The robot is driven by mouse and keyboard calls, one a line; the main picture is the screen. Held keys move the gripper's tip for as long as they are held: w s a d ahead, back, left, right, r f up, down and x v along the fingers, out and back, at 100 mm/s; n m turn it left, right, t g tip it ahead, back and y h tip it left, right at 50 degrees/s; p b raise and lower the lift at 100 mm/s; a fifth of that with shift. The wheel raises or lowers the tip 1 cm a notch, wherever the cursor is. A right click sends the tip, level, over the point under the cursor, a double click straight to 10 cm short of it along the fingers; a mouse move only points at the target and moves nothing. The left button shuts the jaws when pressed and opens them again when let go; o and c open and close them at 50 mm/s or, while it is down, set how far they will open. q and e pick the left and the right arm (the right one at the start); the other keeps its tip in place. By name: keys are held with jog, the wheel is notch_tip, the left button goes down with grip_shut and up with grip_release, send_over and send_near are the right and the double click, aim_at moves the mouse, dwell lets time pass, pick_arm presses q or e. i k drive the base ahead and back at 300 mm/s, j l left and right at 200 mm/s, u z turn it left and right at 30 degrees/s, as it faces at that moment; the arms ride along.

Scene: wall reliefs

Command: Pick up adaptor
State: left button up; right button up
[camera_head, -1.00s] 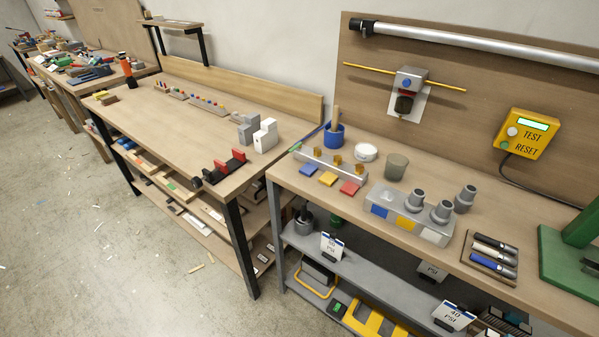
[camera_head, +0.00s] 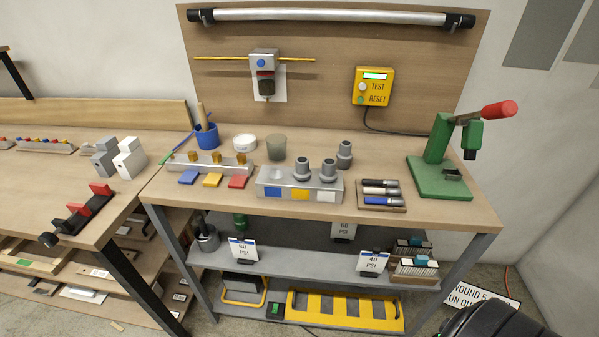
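Grey stepped cylinders, which look like the adaptors, stand upright on the right-hand workbench. One adaptor (camera_head: 302,170) sits on a grey block (camera_head: 263,192) above its yellow label, and another adaptor (camera_head: 328,171) sits above the white label. The place above the blue label holds no cylinder. A third adaptor (camera_head: 344,155) stands on the bench top just behind the block's right end. Neither of my grippers is in view.
The workbench (camera_head: 448,213) also bears a marker tray (camera_head: 382,206), a green press (camera_head: 440,175), cups and coloured tiles. A yellow test box (camera_head: 373,88) hangs on the backboard. A lower shelf (camera_head: 300,264) holds PSI cards and bins. Another bench (camera_head: 40,180) stands left.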

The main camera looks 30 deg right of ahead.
aim_at(344, 156)
jog(key=z, duration=1.3)
